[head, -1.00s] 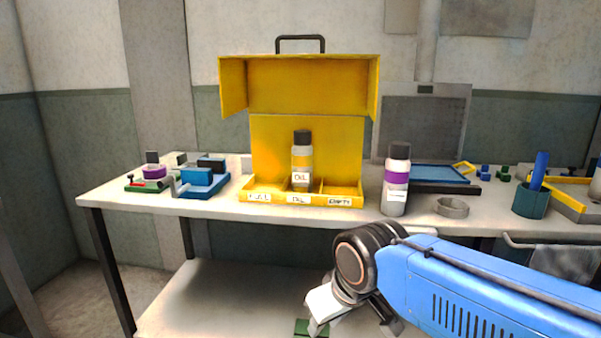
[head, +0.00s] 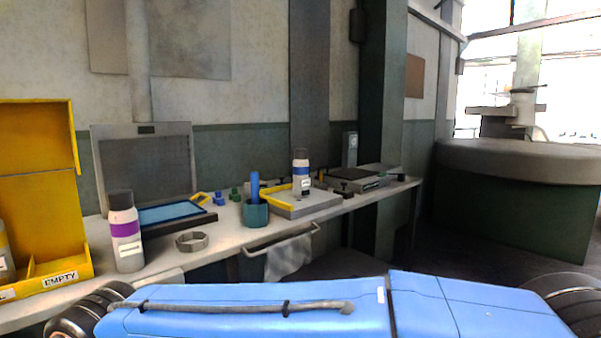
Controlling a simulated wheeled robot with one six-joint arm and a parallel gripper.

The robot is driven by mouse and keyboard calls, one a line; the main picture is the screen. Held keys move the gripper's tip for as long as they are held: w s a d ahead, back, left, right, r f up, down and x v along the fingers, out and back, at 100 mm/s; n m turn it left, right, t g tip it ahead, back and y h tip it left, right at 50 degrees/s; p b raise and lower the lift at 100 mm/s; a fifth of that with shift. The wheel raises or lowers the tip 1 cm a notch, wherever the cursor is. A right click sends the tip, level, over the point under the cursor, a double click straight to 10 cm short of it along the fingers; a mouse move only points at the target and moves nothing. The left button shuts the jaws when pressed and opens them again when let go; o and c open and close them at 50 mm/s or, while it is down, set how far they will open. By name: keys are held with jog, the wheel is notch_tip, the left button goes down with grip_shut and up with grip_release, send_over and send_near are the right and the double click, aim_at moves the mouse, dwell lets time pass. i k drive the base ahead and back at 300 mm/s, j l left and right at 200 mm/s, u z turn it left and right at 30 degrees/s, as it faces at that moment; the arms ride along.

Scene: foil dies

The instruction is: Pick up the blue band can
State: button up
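The blue band can (head: 301,182) is a pale grey bottle-shaped can with a dark cap, a blue band and a white label. It stands upright in the head view, on or just behind a grey, yellow-edged tray (head: 310,205) on the bench. A similar can with a purple band (head: 125,240) stands upright nearer, at the left. My blue arm lies across the bottom of the picture, in front of the bench. My gripper is out of the frame.
The yellow case (head: 60,262) with an "EMPTY" compartment stands at the far left. A grey ring (head: 192,242), a teal cup (head: 256,213) with a blue object and a blue screen frame (head: 170,214) line the bench. A cloth (head: 288,258) hangs from the front rail.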

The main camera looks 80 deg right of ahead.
aim_at(302, 182)
jog(key=z, duration=2.35)
